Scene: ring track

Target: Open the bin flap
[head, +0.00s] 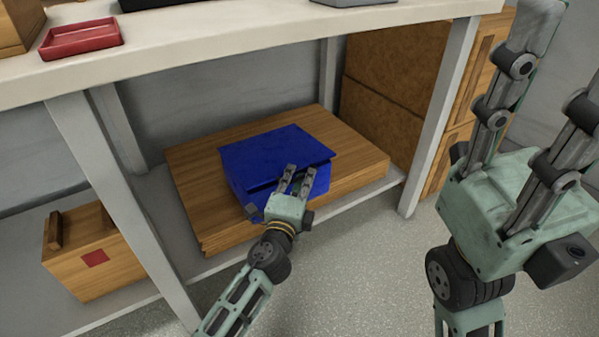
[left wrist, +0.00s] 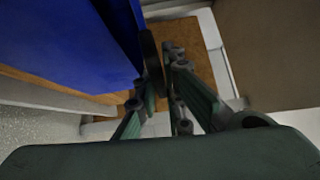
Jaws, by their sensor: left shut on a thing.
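A blue bin (head: 250,188) sits on a wooden board on the low shelf under the counter. Its blue flap (head: 270,150) forms the top and its front edge overhangs, with a dark gap beneath it. My left gripper (head: 299,175) is at the bin's front right, by the flap's front edge, and is shut on it; the fingers hide the exact contact. In the left wrist view the blue bin (left wrist: 65,40) fills the upper left, right beside the gripper fingers (left wrist: 165,62). My right gripper (head: 550,75) is raised at the right, empty, with its fingers apart.
The wooden board (head: 205,200) lies between the counter's white legs (head: 440,110). A wooden box (head: 90,250) with a red mark stands at lower left. Brown panels (head: 385,100) stand behind at right. A red tray (head: 82,40) is on the counter. The floor in front is clear.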

